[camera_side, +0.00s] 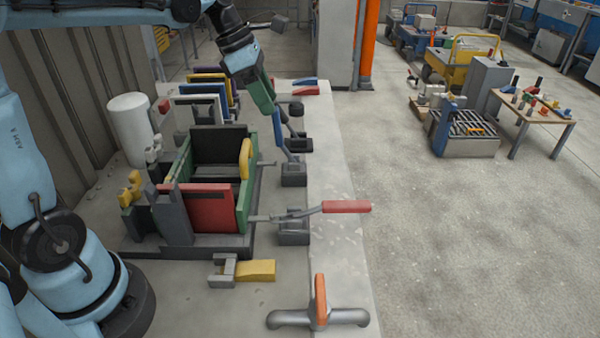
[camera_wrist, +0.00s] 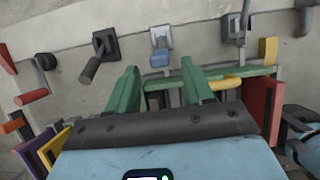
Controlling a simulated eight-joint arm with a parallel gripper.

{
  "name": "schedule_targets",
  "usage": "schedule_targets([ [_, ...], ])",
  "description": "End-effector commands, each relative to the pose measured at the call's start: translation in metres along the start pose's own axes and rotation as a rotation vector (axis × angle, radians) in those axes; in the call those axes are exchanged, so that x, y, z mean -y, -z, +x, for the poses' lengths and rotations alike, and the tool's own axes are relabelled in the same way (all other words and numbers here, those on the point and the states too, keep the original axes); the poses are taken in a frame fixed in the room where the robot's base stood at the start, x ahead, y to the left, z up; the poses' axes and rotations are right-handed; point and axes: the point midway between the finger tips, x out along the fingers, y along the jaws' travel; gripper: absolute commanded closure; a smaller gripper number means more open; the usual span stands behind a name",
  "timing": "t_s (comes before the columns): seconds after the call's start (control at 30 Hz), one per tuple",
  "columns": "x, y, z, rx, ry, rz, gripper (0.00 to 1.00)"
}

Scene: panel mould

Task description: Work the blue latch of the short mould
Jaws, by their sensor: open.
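The blue latch (camera_side: 278,128) stands steeply upright on its dark base beside the short mould (camera_side: 210,205), leaning a little toward it. My gripper (camera_side: 267,107) has green fingers and is right at the top of the blue handle in the side view. In the wrist view my gripper (camera_wrist: 160,67) is open, and the blue handle (camera_wrist: 159,59) shows between and just beyond the fingertips. I cannot tell whether a finger touches it. The mould has a red end panel and a green side panel with a yellow grip (camera_wrist: 226,83).
A red-handled latch (camera_side: 346,206) lies low, sticking out over the bench. A black-handled latch (camera_wrist: 91,68) stands close beside the blue one. Coloured panels (camera_side: 208,88) stand in a row behind the mould. An orange-topped clamp handle (camera_side: 320,300) is at the front.

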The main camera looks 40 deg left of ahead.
Motion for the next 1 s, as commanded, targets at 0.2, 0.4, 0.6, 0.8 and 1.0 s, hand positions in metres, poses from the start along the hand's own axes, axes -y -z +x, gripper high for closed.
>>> schedule_targets([
  [0.2, 0.0, -0.001, 0.039, 0.001, 0.0, 0.003, 0.49],
  [0.4, 0.0, -0.001, 0.064, 0.001, -0.001, 0.003, 0.49],
  [0.6, 0.0, 0.0, 0.074, 0.001, -0.001, 0.002, 0.49],
  [0.8, 0.0, 0.0, 0.075, 0.001, -0.001, 0.002, 0.49],
  [1.0, 0.0, 0.0, 0.074, 0.001, -0.001, 0.002, 0.69],
])
